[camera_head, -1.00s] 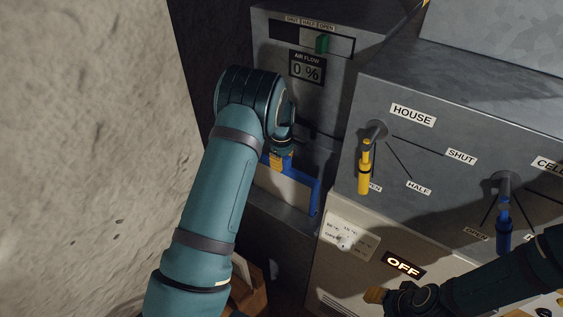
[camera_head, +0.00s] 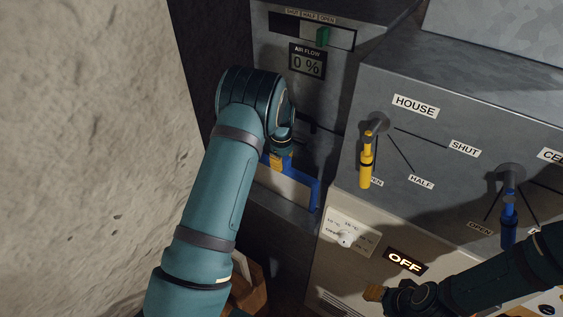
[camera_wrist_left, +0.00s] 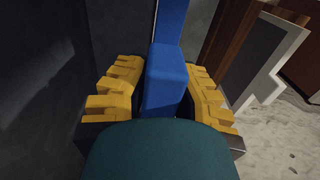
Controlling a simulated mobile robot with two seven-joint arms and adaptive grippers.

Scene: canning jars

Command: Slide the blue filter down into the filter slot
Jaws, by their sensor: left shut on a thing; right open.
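The blue filter (camera_head: 314,195) has a blue frame around a pale panel. It stands at the grey cabinet below the air flow display, partly hidden by my left arm. My left gripper (camera_head: 279,160) is shut on the top of the blue filter; the left wrist view shows its yellow fingers on both sides of the blue handle (camera_wrist_left: 166,80). I cannot make out the filter slot clearly, nor how deep the filter sits in it. My right gripper (camera_head: 375,293) is at the lower right, in front of the pale panel, open and apart from the filter.
The air flow display (camera_head: 307,61) reads 0 %, with a green slider (camera_head: 323,37) above it. A yellow lever (camera_head: 366,165) and a blue lever (camera_head: 509,220) are on the duct at right. An OFF display (camera_head: 405,262) is below. A rough wall (camera_head: 90,130) borders the left.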

